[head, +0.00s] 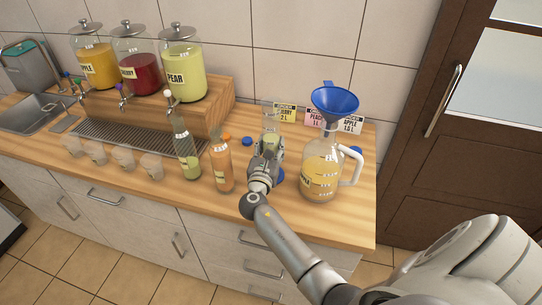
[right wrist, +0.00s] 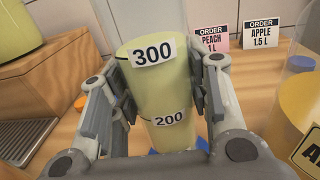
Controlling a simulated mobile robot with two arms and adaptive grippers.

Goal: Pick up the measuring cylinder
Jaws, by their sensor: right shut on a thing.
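The measuring cylinder (head: 271,108) is clear, with pale green-yellow liquid inside. In the right wrist view the cylinder (right wrist: 160,85) stands between my fingers with its 300 and 200 labels facing me. My right gripper (head: 268,147) is shut on its sides, one finger on the left and one on the right (right wrist: 163,90). Part of a blue base shows below the gripper. I cannot tell whether it touches the counter. My left gripper is not in view.
A jug (head: 321,175) with a blue funnel (head: 335,101) stands close on the right. An orange bottle (head: 221,165) and a green bottle (head: 186,155) stand left. Order cards (head: 285,113) are behind. Dispensers (head: 184,75) stand on a wooden block; several small glasses (head: 151,166) line the counter.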

